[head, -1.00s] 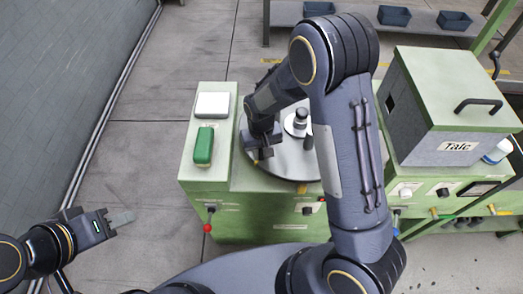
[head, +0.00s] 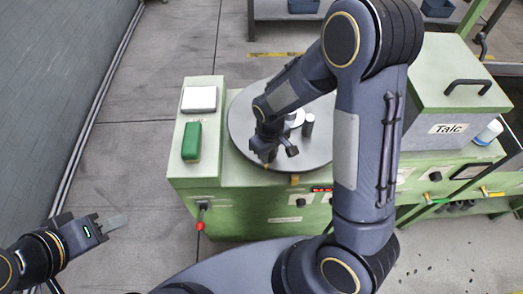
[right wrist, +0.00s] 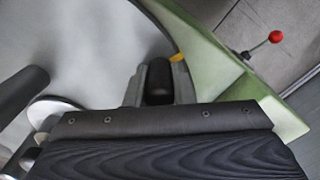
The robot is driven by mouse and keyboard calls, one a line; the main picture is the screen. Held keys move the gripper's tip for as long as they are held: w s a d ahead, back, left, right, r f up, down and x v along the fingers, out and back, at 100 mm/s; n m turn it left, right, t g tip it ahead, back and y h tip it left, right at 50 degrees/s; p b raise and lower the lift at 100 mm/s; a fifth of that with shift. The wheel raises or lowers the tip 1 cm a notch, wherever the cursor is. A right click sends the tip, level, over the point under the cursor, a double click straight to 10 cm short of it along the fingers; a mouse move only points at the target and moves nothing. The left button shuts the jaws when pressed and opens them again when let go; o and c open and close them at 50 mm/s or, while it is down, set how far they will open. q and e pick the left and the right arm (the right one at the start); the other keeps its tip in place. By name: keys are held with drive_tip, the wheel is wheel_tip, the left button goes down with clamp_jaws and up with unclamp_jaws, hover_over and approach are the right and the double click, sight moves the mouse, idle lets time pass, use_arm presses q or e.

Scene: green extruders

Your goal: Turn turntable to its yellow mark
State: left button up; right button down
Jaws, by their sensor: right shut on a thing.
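The turntable (head: 240,120) is a grey round disc on the green machine. It also fills the upper left of the right wrist view (right wrist: 95,60). A yellow mark (right wrist: 177,57) shows at the disc's edge beside my right gripper. Another yellow-orange mark (head: 295,180) is on the machine's front rim, a little right of the gripper. My right gripper (head: 270,158) is shut on a dark upright knob (right wrist: 158,80) near the disc's front edge. My left gripper (head: 114,222) is held away at the lower left, apart from everything; its finger gap is unclear.
A grey post (head: 308,125) stands on the disc, partly behind my right arm. A green block (head: 191,142) and a white pad (head: 199,98) lie left of the disc. A red-tipped lever (head: 200,225) juts from the front. A Talc box (head: 455,112) stands right.

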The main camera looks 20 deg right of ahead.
sight(295, 164)
drive_tip(key=shift+s+d+n+b, duration=0.15)
drive_tip(key=shift+s+d+n, duration=0.4)
drive_tip(key=shift+d, duration=0.2)
drive_tip(key=shift+s+d+n+b, duration=0.2)
drive_tip(key=shift+s+d+n, duration=0.25)
drive_tip(key=shift+d, duration=0.35)
drive_tip(key=shift+s+d+n+b, duration=0.15)
drive_tip(key=shift+s+d+n, duration=0.3)
drive_tip(key=shift+d+n, duration=0.25)
drive_tip(key=shift+s+d, duration=0.2)
drive_tip(key=shift+d, duration=0.4)
drive_tip(key=shift+s+d, duration=0.2)
drive_tip(key=shift+d, duration=0.4)
drive_tip(key=c, duration=1.2)
unclamp_jaws()
drive_tip(key=shift+c, duration=0.2)
wheel_tip(295, 164, up, 8)
